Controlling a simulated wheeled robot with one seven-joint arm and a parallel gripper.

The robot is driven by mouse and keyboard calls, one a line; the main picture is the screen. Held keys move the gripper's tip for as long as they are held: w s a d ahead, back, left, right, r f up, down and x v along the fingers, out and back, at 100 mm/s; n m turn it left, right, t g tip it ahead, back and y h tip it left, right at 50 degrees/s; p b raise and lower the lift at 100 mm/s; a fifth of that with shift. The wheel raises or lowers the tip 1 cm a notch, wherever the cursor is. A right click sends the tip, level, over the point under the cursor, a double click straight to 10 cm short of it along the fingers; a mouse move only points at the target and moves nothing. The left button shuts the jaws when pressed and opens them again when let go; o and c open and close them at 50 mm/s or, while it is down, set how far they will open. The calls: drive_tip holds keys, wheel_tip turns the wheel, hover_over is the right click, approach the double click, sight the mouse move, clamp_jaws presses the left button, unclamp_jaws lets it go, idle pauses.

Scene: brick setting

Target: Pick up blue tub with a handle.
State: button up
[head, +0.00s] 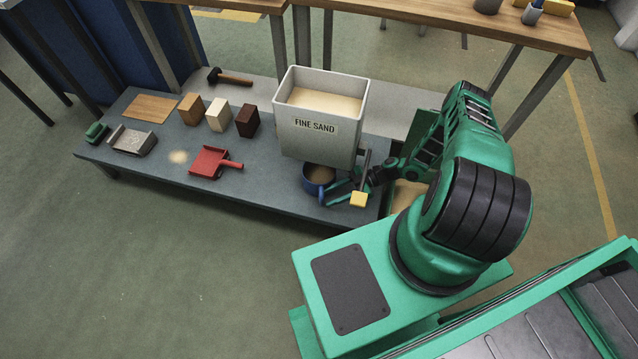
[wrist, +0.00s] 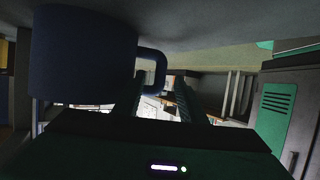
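The blue tub (head: 311,187) stands on the dark grey low table, under the front of the sand bin, with pale contents inside. In the wrist view the tub (wrist: 82,60) looks dark and fills the upper left, its handle (wrist: 160,62) on its right side. My gripper (head: 340,192) is at the tub's right side, low by the table. In the wrist view my gripper (wrist: 160,104) has its two fingers apart, with the handle close to the tips. I cannot tell whether the fingers touch the handle.
A grey bin labelled fine sand (head: 345,142) stands just behind the tub. A red dustpan (head: 210,164) lies to the left, with wooden blocks (head: 218,115) behind it. The low table (head: 265,190) is bare between dustpan and tub.

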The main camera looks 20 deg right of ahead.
drive_tip(key=x, duration=0.2)
drive_tip(key=shift+a+f, duration=0.2)
drive_tip(key=shift+a, duration=0.05)
clamp_jaws()
